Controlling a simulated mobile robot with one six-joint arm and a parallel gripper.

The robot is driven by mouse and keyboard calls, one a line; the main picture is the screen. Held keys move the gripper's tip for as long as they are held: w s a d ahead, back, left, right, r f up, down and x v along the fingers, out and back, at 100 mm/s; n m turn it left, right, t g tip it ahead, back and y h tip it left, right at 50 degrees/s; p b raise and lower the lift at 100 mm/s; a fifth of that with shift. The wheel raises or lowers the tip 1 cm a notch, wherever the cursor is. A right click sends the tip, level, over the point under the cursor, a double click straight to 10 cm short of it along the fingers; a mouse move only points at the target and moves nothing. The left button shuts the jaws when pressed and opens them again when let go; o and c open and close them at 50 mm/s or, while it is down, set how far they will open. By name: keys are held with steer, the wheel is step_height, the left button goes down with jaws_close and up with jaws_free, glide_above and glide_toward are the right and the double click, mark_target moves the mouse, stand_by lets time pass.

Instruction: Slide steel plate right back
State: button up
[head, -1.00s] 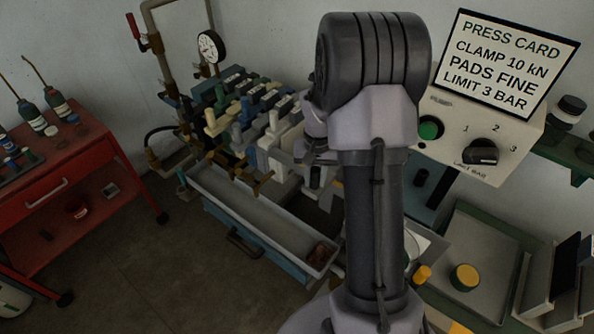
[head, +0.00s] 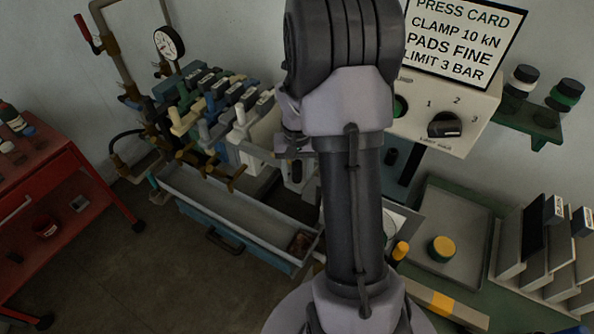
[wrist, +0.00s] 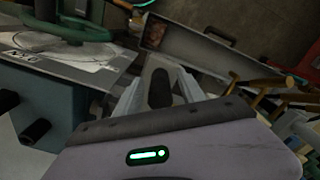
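My gripper (wrist: 160,74) shows in the wrist view with its two pale fingers apart. A dark rounded thing (wrist: 160,90) shows between them; I cannot tell whether they touch it. In the head view my gripper is mostly hidden behind my arm, just right of a row of upright plates (head: 240,118). These are blue, white, yellowish and dark, with stubby handles, above a long grey trough (head: 230,205). I cannot tell which plate is the steel one. In the wrist view the trough (wrist: 195,48) lies beyond the fingers.
A red cart (head: 65,185) stands at the left. A control box (head: 440,118) with a green button and a dial, under a press card sign (head: 460,40), is at the right. A tray with a yellow-topped puck (head: 442,248) and a slotted rack (head: 545,245) are lower right. Open floor lies left of the trough.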

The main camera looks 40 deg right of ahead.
step_height(320, 180, up, 17)
steer(key=p, duration=0.3)
steer(key=shift+r, duration=0.2)
steer(key=s+a+f+n+t+b, duration=0.1)
steer(key=s+a+f+t+b, duration=0.1)
steer(key=s+a+f+b, duration=0.3)
steer(key=s+a+f+n+t+y+b, duration=0.1)
steer(key=s+a+f+b, duration=0.4)
steer(key=a+b, duration=0.5)
steer(key=s+a+f+t+y+b, duration=0.1)
steer(key=s+a+f+t+b, duration=0.1)
steer(key=s+a+f+b, duration=0.3)
steer(key=a+b, duration=0.3)
steer(key=a, duration=0.3)
steer(key=shift+f+n+t, duration=0.2)
steer(key=shift+n+t, duration=0.2)
